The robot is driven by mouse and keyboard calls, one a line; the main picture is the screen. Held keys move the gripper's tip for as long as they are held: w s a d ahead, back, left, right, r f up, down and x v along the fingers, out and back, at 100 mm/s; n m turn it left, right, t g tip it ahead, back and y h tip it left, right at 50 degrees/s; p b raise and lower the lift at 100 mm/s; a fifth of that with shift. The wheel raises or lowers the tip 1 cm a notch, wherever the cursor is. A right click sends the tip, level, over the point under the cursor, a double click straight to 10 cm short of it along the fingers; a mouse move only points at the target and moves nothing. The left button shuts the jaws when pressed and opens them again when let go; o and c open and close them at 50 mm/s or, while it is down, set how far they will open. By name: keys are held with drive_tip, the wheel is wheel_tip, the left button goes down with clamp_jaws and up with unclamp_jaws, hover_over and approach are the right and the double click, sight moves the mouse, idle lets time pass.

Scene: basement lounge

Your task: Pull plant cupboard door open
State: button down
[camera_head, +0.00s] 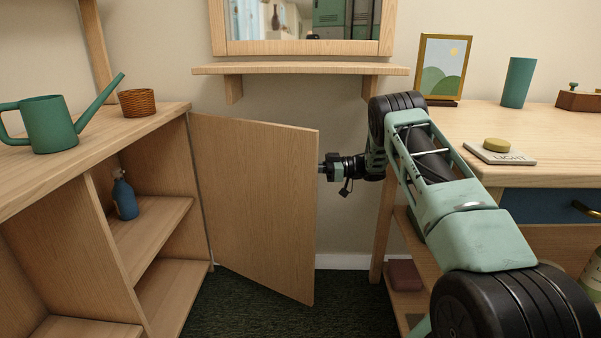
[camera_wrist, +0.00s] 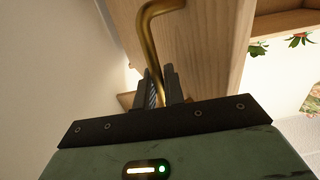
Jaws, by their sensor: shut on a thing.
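The plant cupboard (camera_head: 60,190) stands at the left in the head view, with its wooden door (camera_head: 255,205) swung wide open on hinges at the cupboard's right end. Its shelves are exposed. My gripper (camera_head: 325,168) is at the door's free edge; the handle is hidden behind the door in the head view. In the wrist view my gripper (camera_wrist: 160,92) is shut on the brass handle (camera_wrist: 152,48), which is fixed to the door (camera_wrist: 205,45).
A blue spray bottle (camera_head: 124,196) stands on a cupboard shelf. A green watering can (camera_head: 50,124) and a woven pot (camera_head: 137,102) are on top. A desk (camera_head: 470,128) stands to the right, close to my arm. A wall shelf (camera_head: 300,69) is above the door.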

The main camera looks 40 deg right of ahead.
drive_tip(key=shift+w+d, duration=0.2)
idle(0.3)
drive_tip(key=c, duration=1.6)
unclamp_jaws()
drive_tip(key=shift+c, duration=0.2)
